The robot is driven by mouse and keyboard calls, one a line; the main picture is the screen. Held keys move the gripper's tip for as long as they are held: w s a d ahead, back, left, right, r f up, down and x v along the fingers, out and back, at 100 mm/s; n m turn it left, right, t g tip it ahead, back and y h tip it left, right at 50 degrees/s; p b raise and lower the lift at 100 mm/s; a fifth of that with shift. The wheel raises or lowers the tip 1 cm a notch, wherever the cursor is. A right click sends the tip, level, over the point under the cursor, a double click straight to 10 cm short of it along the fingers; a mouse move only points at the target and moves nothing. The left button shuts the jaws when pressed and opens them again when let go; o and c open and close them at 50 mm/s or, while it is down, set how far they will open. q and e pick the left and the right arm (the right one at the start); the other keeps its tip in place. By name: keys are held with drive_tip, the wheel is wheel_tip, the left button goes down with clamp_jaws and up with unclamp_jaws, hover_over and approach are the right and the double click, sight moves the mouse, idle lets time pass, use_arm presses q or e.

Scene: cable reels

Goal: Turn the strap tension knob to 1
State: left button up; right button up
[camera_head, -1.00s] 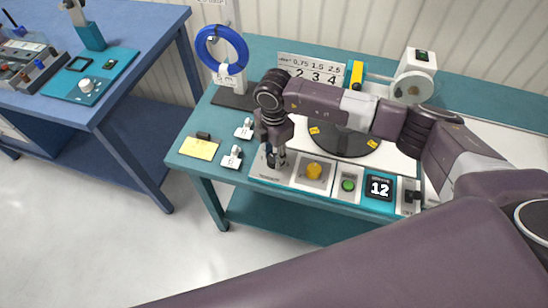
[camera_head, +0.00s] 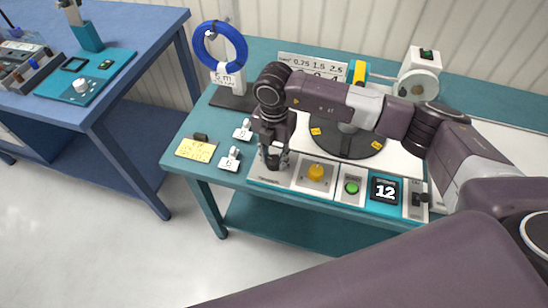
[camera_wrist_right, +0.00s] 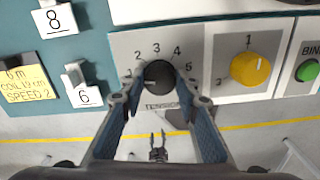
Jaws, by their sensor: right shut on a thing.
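The strap tension knob (camera_wrist_right: 158,75) is a round black knob on a light panel plate, with the numbers 1 to 5 printed in an arc around it and "TENSION" below, partly covered. My right gripper (camera_wrist_right: 156,88) is shut on this knob, one finger on each side. In the wrist view I cannot clearly tell which number the knob points at. In the head view my right gripper (camera_head: 273,160) reaches down onto the left end of the control panel (camera_head: 262,176) and hides the knob.
A blue cable coil (camera_head: 221,46) hangs behind.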

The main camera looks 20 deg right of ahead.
sight(274, 160)
drive_tip(key=shift+r, duration=0.1)
drive_tip(key=o, duration=1.2)
drive_tip(key=shift+c, duration=0.2)
wheel_tip(274, 160, up, 12)
